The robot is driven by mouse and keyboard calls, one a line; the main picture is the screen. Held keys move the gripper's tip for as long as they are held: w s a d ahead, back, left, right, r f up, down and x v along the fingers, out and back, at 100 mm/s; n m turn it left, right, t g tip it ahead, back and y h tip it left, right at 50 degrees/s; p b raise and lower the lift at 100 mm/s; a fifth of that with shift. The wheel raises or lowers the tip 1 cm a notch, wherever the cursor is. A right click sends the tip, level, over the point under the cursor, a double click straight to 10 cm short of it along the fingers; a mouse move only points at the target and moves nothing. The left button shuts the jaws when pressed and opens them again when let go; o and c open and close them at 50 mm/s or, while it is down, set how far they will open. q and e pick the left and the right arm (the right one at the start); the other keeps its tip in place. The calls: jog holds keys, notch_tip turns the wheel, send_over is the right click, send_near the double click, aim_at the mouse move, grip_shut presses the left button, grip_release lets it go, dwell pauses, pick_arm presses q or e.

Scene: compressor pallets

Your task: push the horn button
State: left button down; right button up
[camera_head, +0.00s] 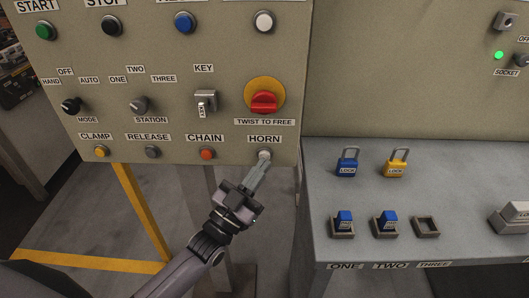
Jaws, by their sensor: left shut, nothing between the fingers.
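The horn button (264,154) is a small whitish round button under the HORN label at the lower right of the control panel (180,120). My left gripper (263,164) reaches up from below with its fingers shut and empty. Its fingertips are right at the horn button and cover the button's lower part. I cannot tell whether they touch it or whether the button is pressed in. My right gripper is not in the view.
A red twist knob (264,102) on a yellow disc is above. A grey shelf (330,235) at right holds a blue padlock (347,163) and a yellow padlock (396,164).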

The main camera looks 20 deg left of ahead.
pick_arm(q)
jog(key=shift+s+d, duration=0.15)
jog(key=shift+s, duration=0.25)
jog(key=s+d+p, duration=0.1)
jog(key=s+p, duration=0.1)
jog(key=s, duration=0.3)
jog(key=shift+s+d+p, duration=0.3)
jog(key=shift+s, duration=0.1)
dwell(0.7)
jog(key=s+a+f+n+g+y, duration=0.2)
jog(key=s+a+f+g+y, duration=0.1)
jog(key=s+f+g, duration=0.2)
jog(key=s+a+f+n+g+y, duration=0.2)
jog(key=s+f+g, duration=0.4)
jog(key=f, duration=0.8)
jog(key=s+a+y, duration=0.1)
jog(key=s, duration=0.2)
jog(key=shift+s+a+f+n+y, duration=0.15)
jog(key=shift+a+f+n+y, duration=0.05)
jog(key=shift+a+n+y, duration=0.1)
